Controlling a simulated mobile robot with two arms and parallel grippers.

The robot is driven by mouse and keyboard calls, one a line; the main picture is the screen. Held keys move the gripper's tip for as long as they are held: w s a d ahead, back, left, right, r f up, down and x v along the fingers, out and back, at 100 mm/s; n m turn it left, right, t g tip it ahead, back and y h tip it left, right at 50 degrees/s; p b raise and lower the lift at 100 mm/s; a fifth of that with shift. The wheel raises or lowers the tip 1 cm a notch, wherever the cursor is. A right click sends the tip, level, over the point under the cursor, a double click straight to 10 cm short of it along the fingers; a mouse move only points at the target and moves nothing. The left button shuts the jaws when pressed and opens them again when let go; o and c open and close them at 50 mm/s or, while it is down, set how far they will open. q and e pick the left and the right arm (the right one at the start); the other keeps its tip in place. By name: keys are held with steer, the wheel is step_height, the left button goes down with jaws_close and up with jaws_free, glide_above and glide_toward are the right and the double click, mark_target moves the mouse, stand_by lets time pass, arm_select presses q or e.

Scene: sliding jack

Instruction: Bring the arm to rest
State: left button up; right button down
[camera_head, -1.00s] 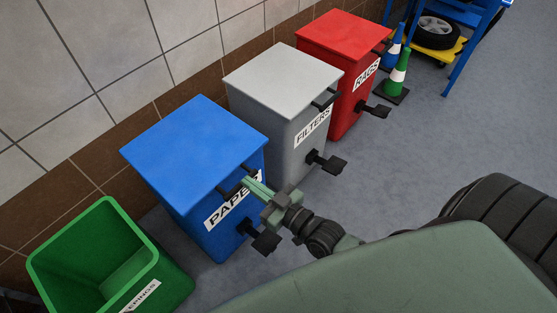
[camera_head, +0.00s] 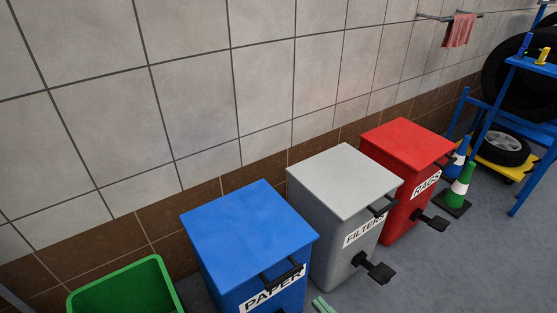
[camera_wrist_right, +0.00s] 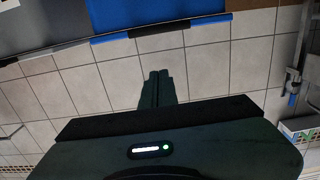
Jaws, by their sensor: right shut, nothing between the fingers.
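My right gripper (camera_head: 322,305) shows only as green fingertips at the bottom edge of the head view, just right of the blue PAPER bin (camera_head: 250,235). In the right wrist view its two fingers (camera_wrist_right: 157,88) are together with nothing between them. Beyond them are a tiled surface and a blue shape at the top. The rest of the right arm is out of the head view. My left gripper is in neither view.
A grey FILTERS bin (camera_head: 340,185) and a red RAGS bin (camera_head: 408,150) stand along the wall, lids closed. An open green bin (camera_head: 125,285) is at bottom left. Cones (camera_head: 458,190) and a blue rack (camera_head: 530,185) stand at right. Grey floor (camera_head: 450,270) is clear at lower right.

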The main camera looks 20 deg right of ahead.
steer(key=s+f+g+h, duration=0.35)
steer(key=f+g, duration=0.65)
steer(key=f, duration=0.6)
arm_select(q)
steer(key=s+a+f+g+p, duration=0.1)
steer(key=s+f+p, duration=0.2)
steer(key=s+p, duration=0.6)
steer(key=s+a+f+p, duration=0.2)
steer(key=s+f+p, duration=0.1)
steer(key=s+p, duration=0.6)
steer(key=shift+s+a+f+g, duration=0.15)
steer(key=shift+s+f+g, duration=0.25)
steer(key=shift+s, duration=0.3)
arm_select(e)
steer(key=s+d+f+g, duration=0.1)
steer(key=s+f+g, duration=0.1)
steer(key=s, duration=0.6)
steer(key=s+d+f+m+g+h, duration=0.1)
steer(key=s+f, duration=0.3)
steer(key=s, duration=0.4)
steer(key=s+d+f+g+h, duration=0.1)
steer(key=s+d+f+g, duration=0.1)
steer(key=s, duration=0.6)
steer(key=shift+s+d+f+m+g, duration=0.3)
steer(key=shift+d+f+g, duration=0.1)
steer(key=shift+f, duration=0.35)
steer(key=shift+h, duration=0.25)
